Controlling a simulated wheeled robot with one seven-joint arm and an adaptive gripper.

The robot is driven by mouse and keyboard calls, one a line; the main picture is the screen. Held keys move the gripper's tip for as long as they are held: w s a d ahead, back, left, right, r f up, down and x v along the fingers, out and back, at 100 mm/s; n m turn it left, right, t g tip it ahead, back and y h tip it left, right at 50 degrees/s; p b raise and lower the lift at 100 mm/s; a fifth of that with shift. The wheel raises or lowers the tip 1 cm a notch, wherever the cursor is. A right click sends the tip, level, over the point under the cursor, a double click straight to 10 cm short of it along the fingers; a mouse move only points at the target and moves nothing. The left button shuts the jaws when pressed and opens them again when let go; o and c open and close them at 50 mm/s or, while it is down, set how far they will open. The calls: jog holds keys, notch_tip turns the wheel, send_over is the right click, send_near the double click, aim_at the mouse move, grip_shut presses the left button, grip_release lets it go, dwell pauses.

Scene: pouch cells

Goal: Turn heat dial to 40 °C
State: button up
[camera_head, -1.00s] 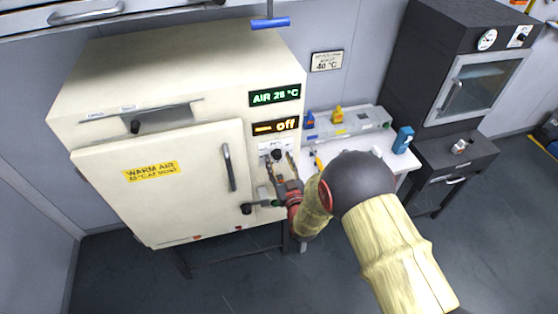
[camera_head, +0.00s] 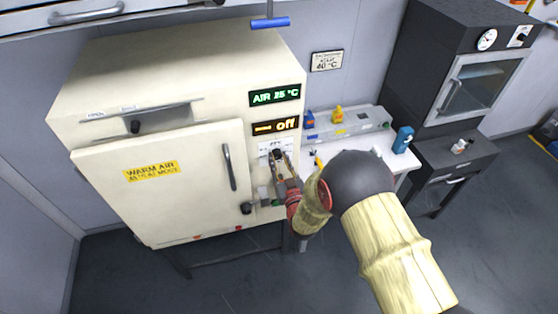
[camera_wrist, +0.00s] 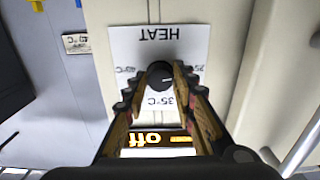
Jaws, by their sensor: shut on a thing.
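The heat dial (camera_wrist: 159,74) is a small black round knob on a white plate (camera_wrist: 187,42) marked HEAT, which appears upside down in the wrist view. A faint light mark on the knob points toward the right in that view. A 35 °C label is printed on the plate, with other marks partly hidden by the fingers. My gripper (camera_wrist: 160,80) is shut on the dial, one finger on each side. In the head view my gripper (camera_head: 279,164) reaches the panel below the amber display (camera_head: 276,126), which reads off. The green display (camera_head: 274,95) reads AIR 25 °C.
The cream cabinet's door (camera_head: 165,185) is closed, with a handle (camera_head: 229,167) left of the dial. A 40 °C sign (camera_head: 326,61) hangs on the wall. A white bench (camera_head: 335,150) with a grey fixture (camera_head: 350,124) and a dark oven (camera_head: 440,75) stand to the right.

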jog(key=shift+c, duration=1)
jog(key=shift+b, duration=0.3)
